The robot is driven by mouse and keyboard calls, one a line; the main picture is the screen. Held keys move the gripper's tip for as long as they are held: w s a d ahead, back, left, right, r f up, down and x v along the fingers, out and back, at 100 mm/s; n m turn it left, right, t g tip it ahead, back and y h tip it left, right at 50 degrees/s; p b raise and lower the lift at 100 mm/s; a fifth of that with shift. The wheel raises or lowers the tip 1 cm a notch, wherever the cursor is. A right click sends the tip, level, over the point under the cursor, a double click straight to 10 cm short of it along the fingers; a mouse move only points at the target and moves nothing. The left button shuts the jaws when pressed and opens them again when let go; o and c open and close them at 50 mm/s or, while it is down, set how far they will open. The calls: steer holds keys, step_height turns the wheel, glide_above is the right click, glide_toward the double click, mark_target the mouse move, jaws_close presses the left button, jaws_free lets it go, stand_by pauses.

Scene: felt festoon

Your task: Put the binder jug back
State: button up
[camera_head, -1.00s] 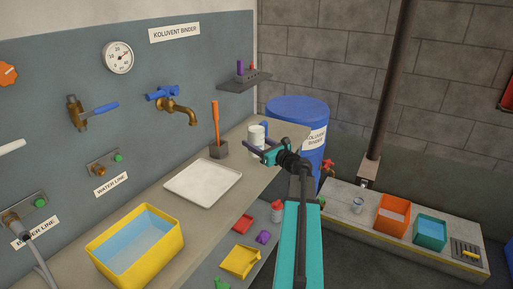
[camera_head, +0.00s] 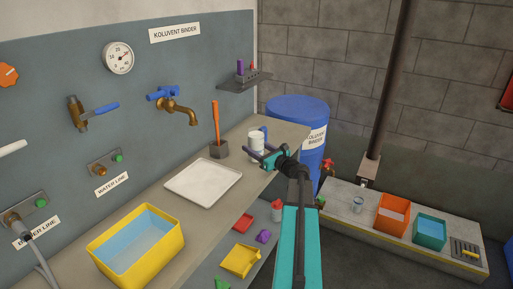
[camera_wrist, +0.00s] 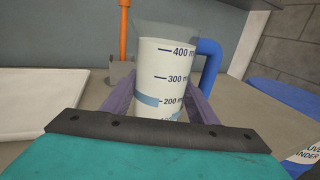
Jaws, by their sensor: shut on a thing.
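The binder jug is a white measuring jug (camera_head: 256,142) with a blue handle, at the far end of the counter (camera_head: 225,162). In the wrist view the jug (camera_wrist: 165,70) shows ml marks up to 400 and stands upright between the fingers. A blue band shows near the 200 mark. My gripper (camera_head: 262,156) is shut on the jug; in the wrist view my gripper (camera_wrist: 163,108) has a finger on each side of it. The jug's base is hidden, so I cannot tell whether it touches the counter.
A white tray (camera_head: 203,182) and a holder with an orange-handled tool (camera_head: 216,125) are left of the jug. A yellow tub of water (camera_head: 170,252) stands nearer. A blue drum (camera_head: 297,112) is behind, and a small shelf (camera_head: 243,83) hangs above.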

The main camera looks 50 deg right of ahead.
steer(key=shift+f, duration=0.3)
steer(key=o, duration=1.6)
steer(key=shift+o, duration=0.2)
steer(key=shift+s+r, duration=0.1)
steer(key=shift+r, duration=0.05)
steer(key=s+b, duration=0.1)
steer(key=s, duration=1.1)
steer(key=shift+a, duration=0.45)
